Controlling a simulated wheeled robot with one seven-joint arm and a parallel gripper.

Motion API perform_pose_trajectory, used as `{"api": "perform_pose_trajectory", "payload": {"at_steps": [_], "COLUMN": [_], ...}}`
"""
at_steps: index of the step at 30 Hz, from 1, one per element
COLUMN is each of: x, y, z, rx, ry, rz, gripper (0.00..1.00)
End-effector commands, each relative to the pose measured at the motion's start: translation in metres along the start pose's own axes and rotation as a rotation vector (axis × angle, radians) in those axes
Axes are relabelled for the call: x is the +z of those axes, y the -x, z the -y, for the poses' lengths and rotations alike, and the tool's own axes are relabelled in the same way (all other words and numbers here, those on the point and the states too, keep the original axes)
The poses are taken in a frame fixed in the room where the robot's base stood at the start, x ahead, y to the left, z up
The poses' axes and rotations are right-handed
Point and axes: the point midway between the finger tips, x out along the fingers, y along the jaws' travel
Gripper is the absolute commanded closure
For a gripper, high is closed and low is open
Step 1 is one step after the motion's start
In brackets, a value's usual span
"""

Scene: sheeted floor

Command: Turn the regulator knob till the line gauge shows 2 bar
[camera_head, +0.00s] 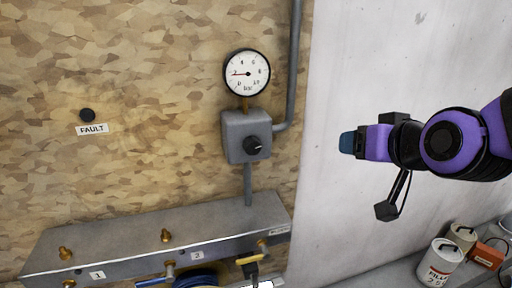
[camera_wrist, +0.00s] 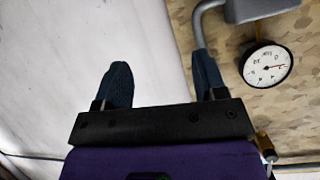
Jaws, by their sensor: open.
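The line gauge (camera_head: 246,72) is a round white dial with a black rim. Its red needle points left, at or close to the 2 mark; the exact reading is too small to tell. The regulator knob (camera_head: 253,145) is black and sits on the front of a grey regulator box (camera_head: 233,126) below the gauge. My gripper (camera_head: 348,143) is open and empty, to the right of the knob and apart from it. In the wrist view my gripper (camera_wrist: 163,78) shows two separated dark blue fingers. The gauge (camera_wrist: 266,66) appears upside down there; the knob is not visible.
A grey pipe (camera_head: 293,70) rises right of the regulator. Below is a grey manifold (camera_head: 130,238) with brass fittings and a blue hose (camera_head: 198,276). A black button (camera_head: 87,115) sits above a FAULT label. Cans (camera_head: 440,265) stand lower right. The white wall is clear.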

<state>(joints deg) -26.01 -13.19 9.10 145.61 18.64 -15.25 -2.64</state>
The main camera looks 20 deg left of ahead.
Motion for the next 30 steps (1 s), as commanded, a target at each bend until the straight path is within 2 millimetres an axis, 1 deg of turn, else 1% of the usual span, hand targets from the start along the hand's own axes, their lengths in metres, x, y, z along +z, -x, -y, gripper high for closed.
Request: {"api": "perform_pose_trajectory", "payload": {"at_steps": [1,6,9,12,15,19,23,26,30], "x": [0.006,0.020,0.032,0.046,0.058,0.068,0.070,0.067,0.058], "y": [-0.013,-0.040,-0.049,-0.053,-0.053,-0.050,-0.050,-0.056,-0.073], "z": [0.018,0.068,0.096,0.121,0.139,0.152,0.157,0.158,0.160], "rx": [-0.026,-0.082,-0.107,-0.124,-0.134,-0.140,-0.140,-0.139,-0.138], "ry": [0.006,0.009,0.012,0.015,0.019,0.022,0.023,0.023,0.022], "rz": [-0.030,-0.169,-0.250,-0.325,-0.387,-0.441,-0.466,-0.468,-0.467], "gripper": [0.35,0.35,0.35,0.35,0.35,0.35,0.35,0.35,0.35]}}
